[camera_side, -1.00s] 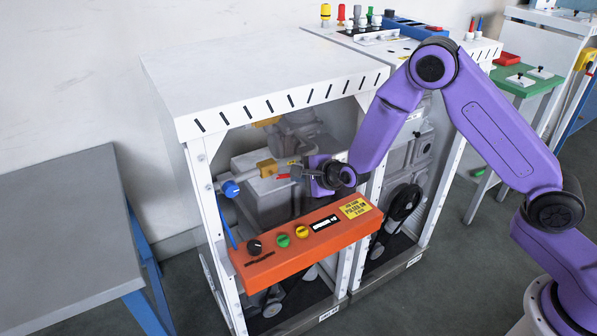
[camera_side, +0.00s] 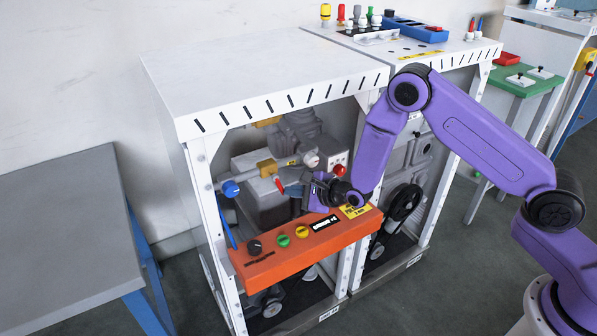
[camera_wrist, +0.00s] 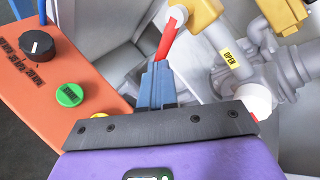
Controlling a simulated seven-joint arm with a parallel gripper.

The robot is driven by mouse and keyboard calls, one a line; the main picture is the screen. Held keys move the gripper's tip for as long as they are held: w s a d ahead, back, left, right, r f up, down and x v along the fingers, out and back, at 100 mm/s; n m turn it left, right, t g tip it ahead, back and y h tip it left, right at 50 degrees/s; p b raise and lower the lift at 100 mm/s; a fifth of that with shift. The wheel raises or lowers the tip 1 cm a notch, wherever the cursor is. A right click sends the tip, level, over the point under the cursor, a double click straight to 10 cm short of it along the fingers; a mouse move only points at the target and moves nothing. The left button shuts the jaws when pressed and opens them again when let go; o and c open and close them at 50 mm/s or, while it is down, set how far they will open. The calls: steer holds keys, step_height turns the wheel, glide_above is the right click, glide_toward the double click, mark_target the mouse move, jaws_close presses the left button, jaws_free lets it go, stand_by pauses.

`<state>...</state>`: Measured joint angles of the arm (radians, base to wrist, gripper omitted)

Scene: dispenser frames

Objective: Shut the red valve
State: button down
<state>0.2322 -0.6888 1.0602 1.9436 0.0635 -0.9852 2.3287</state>
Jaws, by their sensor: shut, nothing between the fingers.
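The red valve handle (camera_side: 279,184) hangs steeply down from the yellow valve body (camera_side: 266,168) inside the white frame. In the wrist view the red handle (camera_wrist: 168,38) runs from the valve's white hub down toward my fingertips. My gripper (camera_side: 291,178) is shut and empty, just right of the handle in the side view. In the wrist view my gripper (camera_wrist: 158,72) has its fingertips at the handle's free end; I cannot tell if they touch. A yellow label (camera_wrist: 230,59) reading "OPEN" is on the grey pipe beside the valve.
The orange control panel (camera_side: 258,270) with knobs and buttons crosses the frame's front, just below my gripper. A blue knob (camera_side: 230,188) is at the left post. A red button (camera_side: 339,170) on a white box is to the right. Grey pipes (camera_wrist: 288,72) lie close by.

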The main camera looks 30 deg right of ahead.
stand_by(0.4)
steer(key=shift+r, duration=0.7)
steer(key=s+d+r, duration=0.2)
steer(key=s+d, duration=0.5)
steer(key=s, duration=0.4)
steer(key=shift+s+d, duration=0.2)
steer(key=shift+s, duration=0.1)
